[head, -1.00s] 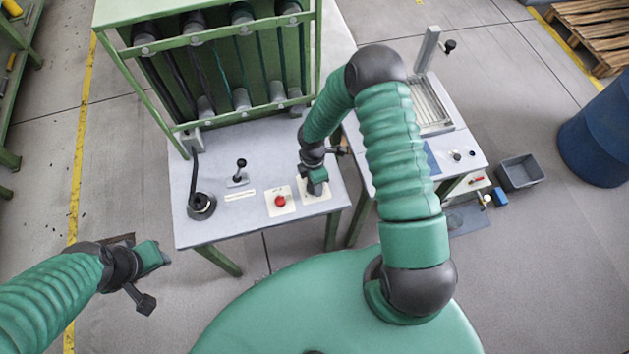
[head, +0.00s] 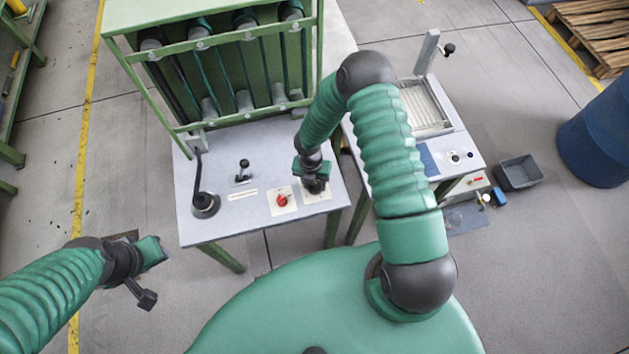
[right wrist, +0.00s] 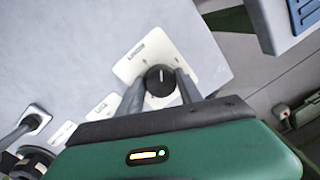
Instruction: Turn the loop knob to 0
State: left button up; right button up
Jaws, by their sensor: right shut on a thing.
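The round black knob (right wrist: 160,79) with a white pointer line sits on a white label plate (right wrist: 134,66) in the right wrist view. The line points roughly up in that view; the plate's markings are too small to read. My right gripper (right wrist: 161,84) has its two grey fingers on either side of the knob and is shut on it. In the head view my right gripper (head: 315,186) is over the right plate (head: 313,199) of the table and hides the knob. My left gripper (head: 155,252) hangs at the left, away from the table; its fingers cannot be made out.
A red knob (head: 282,200) is left of my right gripper, with a black lever (head: 242,172) and a dark round base with a rod (head: 205,204) farther left. A green rack (head: 222,38) stands behind. A second machine (head: 450,150) stands at the right.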

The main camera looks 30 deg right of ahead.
jog(key=n, duration=0.1)
jog(key=n+p, duration=0.1)
jog(key=n, duration=0.1)
jog(key=shift+w+r+n, duration=0.2)
jog(key=shift+n, duration=0.1)
jog(key=shift+n+t+p, duration=0.3)
jog(key=shift+n+p, duration=0.2)
jog(key=shift+n, duration=1.4)
jog(key=o, duration=1.4)
jog(key=shift+s+f, duration=0.1)
jog(key=shift+f, duration=0.1)
jog(key=shift+c, duration=0.2)
notch_tip(320, 180, up, 17)
jog(key=a, duration=0.1)
jog(key=shift+a+p, duration=0.15)
jog(key=shift+p, duration=0.15)
